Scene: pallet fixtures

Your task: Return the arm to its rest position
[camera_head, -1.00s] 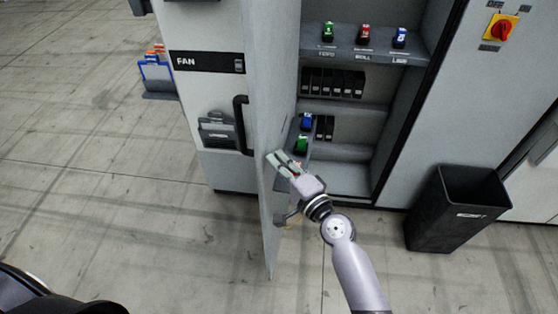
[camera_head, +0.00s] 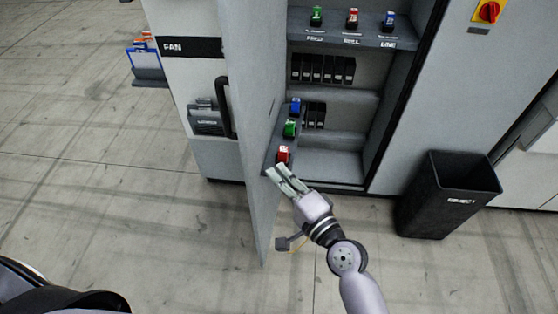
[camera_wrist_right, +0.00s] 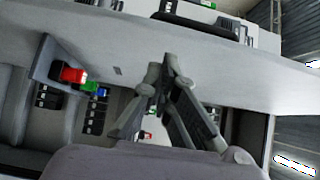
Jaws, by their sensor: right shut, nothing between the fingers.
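My right gripper (camera_head: 283,177) is shut and empty. In the head view it is in front of the open cabinet, close to the inner side of the open door (camera_head: 252,130), just below a red switch (camera_head: 284,154). I cannot tell whether it touches the door. In the right wrist view its fingers (camera_wrist_right: 165,75) come together in front of the pale door panel (camera_wrist_right: 215,65), with the red switch (camera_wrist_right: 72,75) to their left. My left gripper is not in view.
A green switch (camera_head: 290,129) and a blue switch (camera_head: 295,107) sit above the red one. The upper shelf (camera_head: 340,39) holds more coloured switches. A black bin (camera_head: 440,200) stands on the floor at the right. Open floor lies left of the cabinet.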

